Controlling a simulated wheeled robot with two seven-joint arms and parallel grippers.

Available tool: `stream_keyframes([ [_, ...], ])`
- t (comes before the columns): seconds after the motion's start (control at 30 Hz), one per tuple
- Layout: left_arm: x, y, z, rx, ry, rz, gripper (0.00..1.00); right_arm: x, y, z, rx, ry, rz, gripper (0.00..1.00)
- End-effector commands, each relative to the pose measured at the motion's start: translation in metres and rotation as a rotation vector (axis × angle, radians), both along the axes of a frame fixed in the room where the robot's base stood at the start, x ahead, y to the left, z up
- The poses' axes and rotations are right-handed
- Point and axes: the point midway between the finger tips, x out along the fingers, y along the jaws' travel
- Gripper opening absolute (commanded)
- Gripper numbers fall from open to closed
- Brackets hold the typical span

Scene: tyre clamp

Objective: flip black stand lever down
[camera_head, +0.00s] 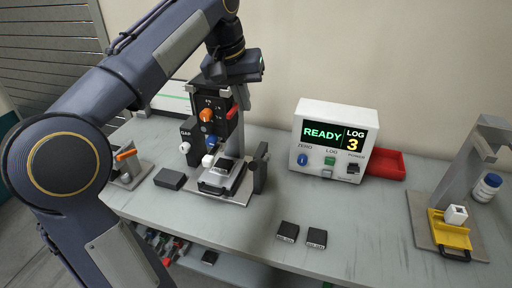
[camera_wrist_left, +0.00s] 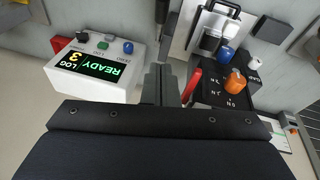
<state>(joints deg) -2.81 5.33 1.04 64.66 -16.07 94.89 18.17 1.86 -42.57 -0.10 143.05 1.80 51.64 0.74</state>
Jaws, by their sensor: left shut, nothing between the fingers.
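A black stand (camera_head: 206,124) stands on the left part of the bench, with an orange knob on its face and white lettering. A red lever (camera_head: 232,116) is on its right side, slanting up. In the left wrist view the same red lever (camera_wrist_left: 192,86) shows close beside my left gripper (camera_wrist_left: 160,84), with the black stand (camera_wrist_left: 226,91) beyond it. My left gripper is shut and empty, its fingers beside the lever; contact cannot be made out. In the head view its body (camera_head: 234,68) is above the stand. My right gripper is not in view.
A fixture with a yellow cradle (camera_head: 436,228) stands at the right. Two small black blocks lie near the front edge. The bench middle is mostly clear.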

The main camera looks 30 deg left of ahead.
Motion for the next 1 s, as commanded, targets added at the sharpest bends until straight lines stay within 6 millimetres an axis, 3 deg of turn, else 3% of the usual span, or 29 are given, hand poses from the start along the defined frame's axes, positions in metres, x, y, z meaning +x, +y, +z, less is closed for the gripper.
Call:
stream_keyframes([
  [0.17,0.003,-0.001,-0.015,0.000,0.002,0.000,0.00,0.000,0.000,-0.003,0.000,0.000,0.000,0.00],
  [0.6,0.027,-0.008,-0.101,-0.001,0.003,0.000,0.00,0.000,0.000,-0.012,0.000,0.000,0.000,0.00],
  [0.8,0.012,-0.017,-0.122,-0.001,0.000,-0.001,0.00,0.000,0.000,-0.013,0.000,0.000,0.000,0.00],
  [1.0,0.008,-0.020,-0.129,-0.001,0.000,-0.001,0.00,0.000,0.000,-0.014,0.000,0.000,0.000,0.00],
])
